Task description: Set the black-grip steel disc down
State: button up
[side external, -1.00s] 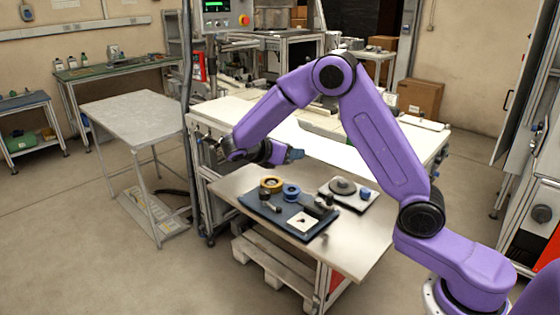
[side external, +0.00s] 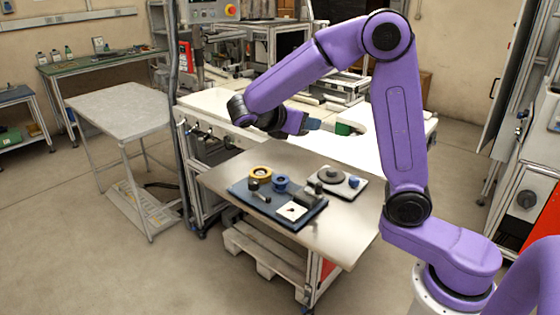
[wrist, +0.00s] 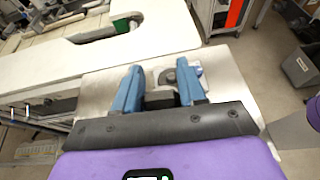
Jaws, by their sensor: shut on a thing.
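My gripper (side external: 314,124) is raised well above the metal table, with its blue fingers level and pointing right in the side view. In the wrist view the gripper (wrist: 160,78) is shut on a dark piece with a paler grey part, which I take as the black-grip steel disc (wrist: 160,97). Only a little of it shows between the fingers, and in the side view I cannot make it out. Another grey disc with a dark centre (side external: 330,174) lies on a white plate on the table and shows past the fingers in the wrist view.
A dark blue tray (side external: 243,196) on the metal table (side external: 335,233) holds a yellow reel (side external: 260,174), a blue reel (side external: 281,183) and dark fittings. A blue knob (side external: 353,182) stands beside the grey disc. A long white bench (side external: 220,105) runs behind. The table's front is clear.

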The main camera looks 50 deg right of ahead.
jog(key=s+a+f+m+g+y, duration=0.3)
jog(key=s+f+m+g+y, duration=0.6)
jog(key=m+g+y, duration=0.6)
jog(key=w+a+r+m+t+y, duration=0.1)
jog(key=w+r+m+t+y, duration=0.1)
jog(key=w+m+t+y, duration=0.55)
jog(key=w+a+r+m+t+y, duration=0.15)
jog(key=m+t+y, duration=0.35)
jog(key=m+t, duration=0.65)
jog(key=w+d+r+m+t+h, duration=0.3)
jog(key=d+m+t+h, duration=0.2)
jog(key=d+m, duration=0.25)
jog(key=w+d+r+m+t+h, duration=0.35)
jog(key=d+m, duration=0.25)
jog(key=m, duration=0.2)
send_over(273, 161)
jog(key=shift+n+t, duration=0.25)
jog(key=shift+n, duration=0.1)
jog(key=f, duration=1.8)
jog(key=shift+s, duration=0.2)
jog(key=shift+w+f, duration=0.25)
jog(key=shift+f, duration=1.55)
